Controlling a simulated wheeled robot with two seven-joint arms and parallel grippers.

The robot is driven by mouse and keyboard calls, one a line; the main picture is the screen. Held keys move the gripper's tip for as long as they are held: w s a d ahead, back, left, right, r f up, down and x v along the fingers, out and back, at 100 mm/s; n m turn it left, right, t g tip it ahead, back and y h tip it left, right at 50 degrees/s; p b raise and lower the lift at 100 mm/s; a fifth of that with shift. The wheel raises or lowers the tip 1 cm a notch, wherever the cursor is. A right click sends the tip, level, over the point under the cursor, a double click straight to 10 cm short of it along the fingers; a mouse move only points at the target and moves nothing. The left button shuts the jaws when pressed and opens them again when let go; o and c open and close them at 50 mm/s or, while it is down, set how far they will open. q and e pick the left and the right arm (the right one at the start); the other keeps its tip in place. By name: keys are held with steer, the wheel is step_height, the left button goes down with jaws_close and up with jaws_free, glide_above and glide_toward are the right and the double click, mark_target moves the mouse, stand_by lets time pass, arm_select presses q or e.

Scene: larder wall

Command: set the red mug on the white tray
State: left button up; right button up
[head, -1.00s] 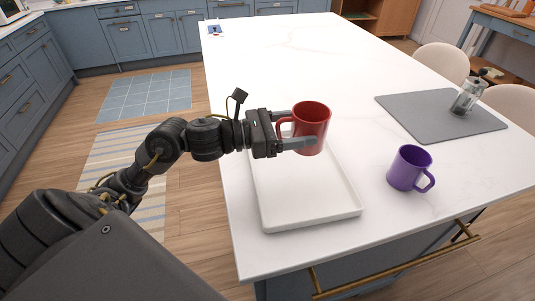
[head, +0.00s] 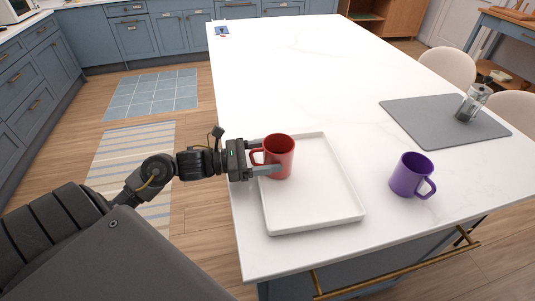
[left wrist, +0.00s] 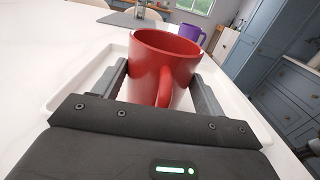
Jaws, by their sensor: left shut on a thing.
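The red mug (head: 281,158) is upright over the left part of the white tray (head: 317,217) in the head view. My left gripper (head: 268,165) is shut on the red mug, with one finger on each side of it. In the left wrist view the red mug (left wrist: 160,70) sits between the two fingers, its handle toward the palm. The white tray (left wrist: 62,92) shows around and behind it. The mug's base is low, at or just above the tray floor; I cannot tell whether it touches. My right gripper is not in view.
A purple mug (head: 410,175) stands on the white counter right of the tray. The right part of the tray is empty. The counter (head: 290,75) behind the tray is clear.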

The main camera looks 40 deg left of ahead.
arm_select(q)
steer(key=shift+f, duration=0.15)
steer(key=shift+f, duration=0.1)
steer(key=shift+f, duration=0.1)
steer(key=o, duration=0.8)
steer(key=shift+b, duration=0.3)
steer(key=o, duration=0.5)
